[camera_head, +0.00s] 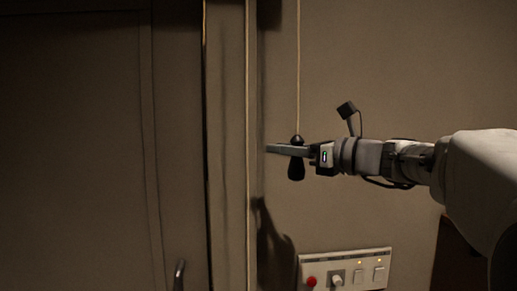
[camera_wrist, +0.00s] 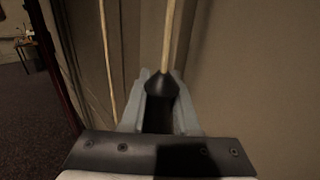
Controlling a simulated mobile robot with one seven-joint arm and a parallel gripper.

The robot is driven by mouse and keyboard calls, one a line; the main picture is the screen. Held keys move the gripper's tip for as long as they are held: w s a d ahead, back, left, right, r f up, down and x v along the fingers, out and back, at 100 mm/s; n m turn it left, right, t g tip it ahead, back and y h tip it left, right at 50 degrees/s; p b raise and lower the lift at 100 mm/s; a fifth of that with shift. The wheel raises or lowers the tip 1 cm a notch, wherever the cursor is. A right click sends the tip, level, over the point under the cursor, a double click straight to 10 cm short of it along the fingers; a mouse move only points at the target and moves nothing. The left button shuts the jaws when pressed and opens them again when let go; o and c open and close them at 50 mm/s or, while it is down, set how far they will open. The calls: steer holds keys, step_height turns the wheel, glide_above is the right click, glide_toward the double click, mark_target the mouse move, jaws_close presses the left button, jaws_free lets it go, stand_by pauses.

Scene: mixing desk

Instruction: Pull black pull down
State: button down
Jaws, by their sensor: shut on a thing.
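The black pull (camera_head: 296,172) hangs upright on a pale cord (camera_head: 298,70) in front of the wall. My gripper (camera_head: 285,150) reaches in from the right and is shut on the pull. Its fingers cross the pull's upper part, with the black top above them and the wider black bottom below. In the wrist view the black pull (camera_wrist: 161,86) sits between the two grey fingers of my gripper (camera_wrist: 160,100), and the cord rises from its top. The pull's lower part is hidden there.
A switch panel (camera_head: 345,270) with a red button (camera_head: 311,282) and lit switches is on the wall below. A large door (camera_head: 80,150) with a handle (camera_head: 179,274) fills the left. A cluttered table (camera_wrist: 28,50) stands far off in the wrist view.

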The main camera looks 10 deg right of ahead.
step_height(320, 180, down, 56)
steer(key=b, duration=3.5)
steer(key=shift+r, duration=0.1)
steer(key=c, duration=0.6)
jaws_free()
steer(key=shift+r, duration=0.1)
steer(key=shift+c, duration=0.2)
steer(key=shift+s+d, duration=0.1)
steer(key=p+v, duration=0.3)
steer(key=v, duration=1.4)
